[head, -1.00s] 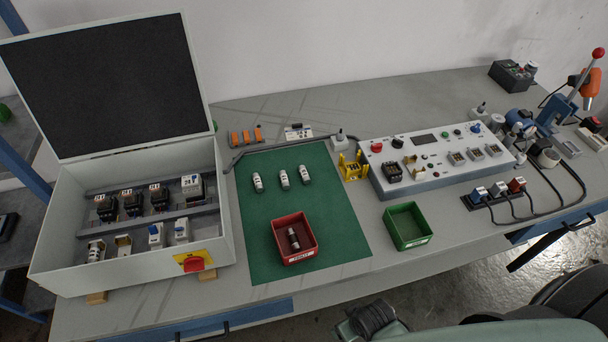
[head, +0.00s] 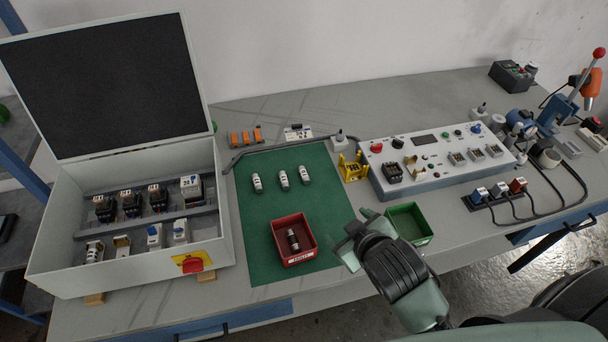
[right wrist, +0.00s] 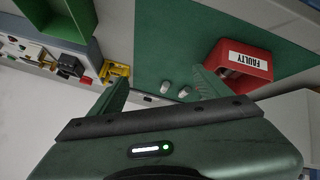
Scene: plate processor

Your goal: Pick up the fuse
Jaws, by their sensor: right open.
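Three white fuses lie in a row on the green mat (head: 260,220) in the head view; the middle fuse (head: 283,179) is between the left fuse (head: 257,183) and the right fuse (head: 304,175). Another fuse (head: 293,240) is in the red bin (head: 297,262). My right gripper (head: 348,240) is open and empty, right of the red bin and left of the green bin. In the right wrist view its fingers (right wrist: 158,88) are apart, with two white fuses (right wrist: 175,89) on the mat beyond them. My left gripper is not in view.
The red bin, labelled FAULTY (right wrist: 249,60), stands on the mat. A green bin (head: 420,238) stands right of it. An open grey box (head: 60,235) with relays is at left. A control panel (head: 440,178) and yellow holder (head: 352,168) are at right.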

